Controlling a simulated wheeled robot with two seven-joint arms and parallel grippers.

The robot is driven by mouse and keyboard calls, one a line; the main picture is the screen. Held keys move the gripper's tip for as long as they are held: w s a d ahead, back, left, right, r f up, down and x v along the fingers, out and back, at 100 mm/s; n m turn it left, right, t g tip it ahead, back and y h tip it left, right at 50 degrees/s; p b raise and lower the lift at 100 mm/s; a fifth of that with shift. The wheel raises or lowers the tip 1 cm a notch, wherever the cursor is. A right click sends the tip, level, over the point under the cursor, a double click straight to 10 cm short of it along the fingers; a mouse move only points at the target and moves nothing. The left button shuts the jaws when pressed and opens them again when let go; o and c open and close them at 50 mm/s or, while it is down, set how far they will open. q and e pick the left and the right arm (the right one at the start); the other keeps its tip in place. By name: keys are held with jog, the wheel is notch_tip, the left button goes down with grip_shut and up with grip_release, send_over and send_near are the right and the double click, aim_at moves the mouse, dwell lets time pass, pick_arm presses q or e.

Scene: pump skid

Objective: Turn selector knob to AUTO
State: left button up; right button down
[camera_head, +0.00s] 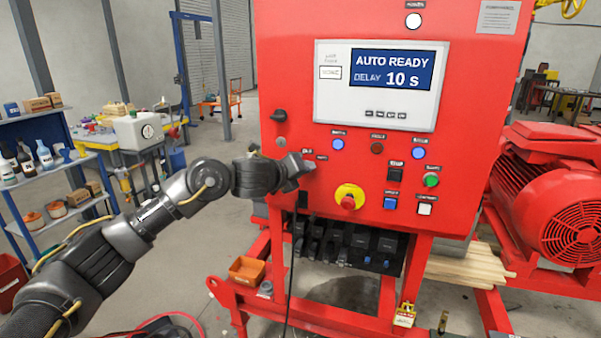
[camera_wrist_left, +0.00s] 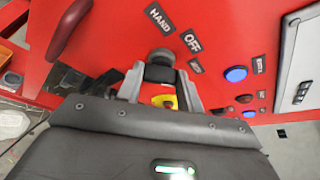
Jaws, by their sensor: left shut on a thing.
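The selector knob (camera_wrist_left: 160,70) is a dark, short knob with a grey end on the red panel, seen in the left wrist view. Labels HAND (camera_wrist_left: 160,18) and OFF (camera_wrist_left: 191,41) sit around it, with a smaller label (camera_wrist_left: 196,66) to its right that is hard to read. My left gripper (camera_wrist_left: 160,82) has one finger on each side of the knob and is shut on it. In the head view my left gripper (camera_head: 303,168) is against the panel's lower left and hides the knob. Which way the knob points is unclear. My right gripper is not in view.
The display (camera_head: 392,72) reads AUTO READY, DELAY 10 s. A red emergency stop on a yellow plate (camera_head: 349,197) is close to the right of my left gripper. A black latch (camera_head: 279,115) is above it. Blue, green and white buttons are farther right.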

pick_arm(q)
jog(key=shift+f, duration=0.1)
jog(key=o, duration=1)
jog(key=b+v, duration=0.2)
jog(key=v, duration=0.8)
jog(key=shift+s+a+r, duration=0.2)
jog(key=shift+s, duration=0.1)
